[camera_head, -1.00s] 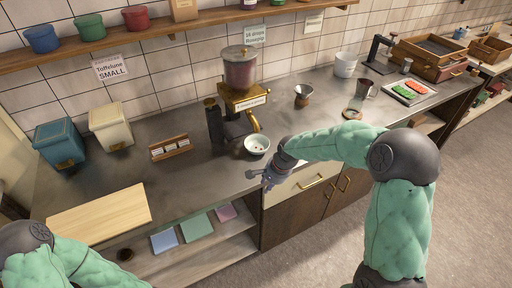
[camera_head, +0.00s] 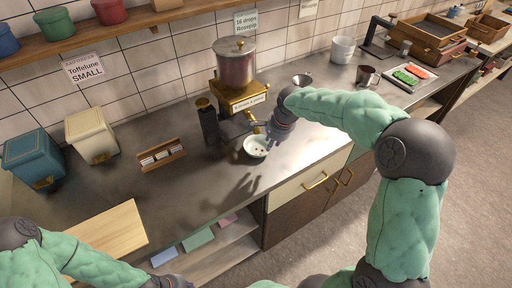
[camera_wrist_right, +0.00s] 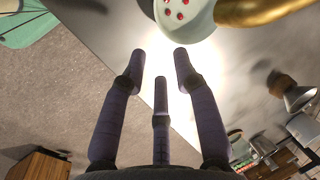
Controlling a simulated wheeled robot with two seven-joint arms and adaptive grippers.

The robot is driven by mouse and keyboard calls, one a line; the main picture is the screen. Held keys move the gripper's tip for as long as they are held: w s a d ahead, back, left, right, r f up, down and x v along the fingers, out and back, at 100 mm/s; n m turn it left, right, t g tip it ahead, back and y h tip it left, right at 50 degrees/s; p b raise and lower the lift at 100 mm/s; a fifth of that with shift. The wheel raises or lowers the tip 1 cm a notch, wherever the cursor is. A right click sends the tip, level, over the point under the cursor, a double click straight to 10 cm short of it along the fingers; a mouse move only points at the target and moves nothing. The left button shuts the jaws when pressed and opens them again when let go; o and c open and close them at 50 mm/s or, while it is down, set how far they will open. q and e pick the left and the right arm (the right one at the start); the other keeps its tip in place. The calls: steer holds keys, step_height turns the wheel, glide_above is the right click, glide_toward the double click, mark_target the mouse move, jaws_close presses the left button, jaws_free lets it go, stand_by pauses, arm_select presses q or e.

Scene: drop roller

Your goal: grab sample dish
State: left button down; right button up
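The sample dish (camera_head: 255,146) is a small pale bowl with a few red bits in it. It stands on the counter below the brass spout of the dispenser (camera_head: 236,80). In the right wrist view the dish (camera_wrist_right: 185,14) shows at the top edge, beyond the fingertips, beside the brass spout (camera_wrist_right: 255,10). My right gripper (camera_head: 273,136) is just right of the dish and spout, slightly above the counter. In its wrist view the three fingers (camera_wrist_right: 161,66) are spread, with nothing between them. A small part of my left gripper (camera_head: 170,282) shows at the bottom edge; its fingers are unclear.
A wooden card holder (camera_head: 162,155) and two lidded canisters, blue (camera_head: 34,158) and cream (camera_head: 92,136), stand to the left. A wooden board (camera_head: 105,232) lies at the front left. A metal cup (camera_head: 367,76) and a white pot (camera_head: 343,49) stand to the right.

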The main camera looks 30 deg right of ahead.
mark_target(257, 148)
steer(key=b+x, duration=0.1)
steer(key=x, duration=0.3)
steer(key=b+x, duration=0.1)
steer(key=x, duration=0.4)
steer(key=shift+w+b, duration=0.2)
steer(key=shift+b, duration=0.15)
steer(key=shift+r, duration=0.1)
steer(key=shift+c, duration=0.3)
jaws_close()
